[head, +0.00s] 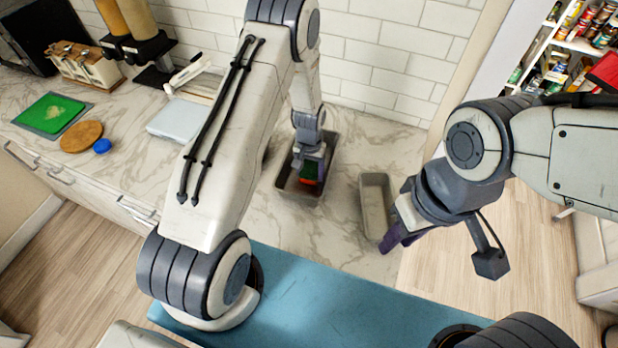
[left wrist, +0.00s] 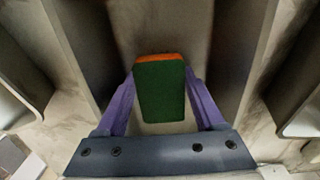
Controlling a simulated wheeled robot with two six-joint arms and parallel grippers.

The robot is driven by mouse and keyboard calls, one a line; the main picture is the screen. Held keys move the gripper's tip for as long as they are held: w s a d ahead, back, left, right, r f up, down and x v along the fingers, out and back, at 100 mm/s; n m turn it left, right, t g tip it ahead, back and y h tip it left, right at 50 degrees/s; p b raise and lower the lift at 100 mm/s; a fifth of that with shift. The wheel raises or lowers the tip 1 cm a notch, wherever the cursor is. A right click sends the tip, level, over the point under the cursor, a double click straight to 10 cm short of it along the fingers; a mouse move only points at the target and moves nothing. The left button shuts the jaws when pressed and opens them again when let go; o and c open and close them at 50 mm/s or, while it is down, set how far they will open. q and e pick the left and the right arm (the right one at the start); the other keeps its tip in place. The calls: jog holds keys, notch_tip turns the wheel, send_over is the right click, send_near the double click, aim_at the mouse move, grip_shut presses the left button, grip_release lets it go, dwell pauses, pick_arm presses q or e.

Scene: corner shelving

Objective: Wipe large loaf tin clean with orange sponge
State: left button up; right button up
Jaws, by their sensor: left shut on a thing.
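The large loaf tin (head: 284,187) is a dark grey, deep rectangular tin on the marble counter, below the tiled wall. My left gripper (head: 309,166) reaches down into it and is shut on the orange sponge (head: 309,174), which has a green face. In the left wrist view the sponge (left wrist: 160,92) sits between the purple fingers, with the tin's walls (left wrist: 243,55) on both sides. I cannot tell whether it touches the tin's floor. My right gripper (head: 402,238) hangs by the counter's right edge, apart from the tins; its finger opening is unclear.
A smaller grey loaf tin (head: 376,207) stands right of the large one, close to my right gripper. A green board (head: 52,114), a round wooden board (head: 81,136) and a blue lid (head: 102,146) lie at the far left. The counter's front middle is clear.

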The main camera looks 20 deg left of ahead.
aim_at(302, 187)
pick_arm(q)
jog(key=shift+w, duration=0.15)
jog(key=shift+s+a+p, duration=0.2)
jog(key=shift+s, duration=1.1)
jog(key=shift+s+a+p, duration=0.15)
jog(key=shift+s+p, duration=0.05)
jog(key=shift+s, duration=1.1)
jog(key=shift+w+a+f, duration=0.1)
jog(key=shift+w, duration=0.3)
jog(key=shift+w+a+b, duration=0.2)
jog(key=shift+w+b, duration=0.2)
jog(key=shift+w, duration=0.45)
jog(key=shift+r, duration=0.2)
notch_tip(302, 187, up, 11)
jog(key=p, duration=0.8)
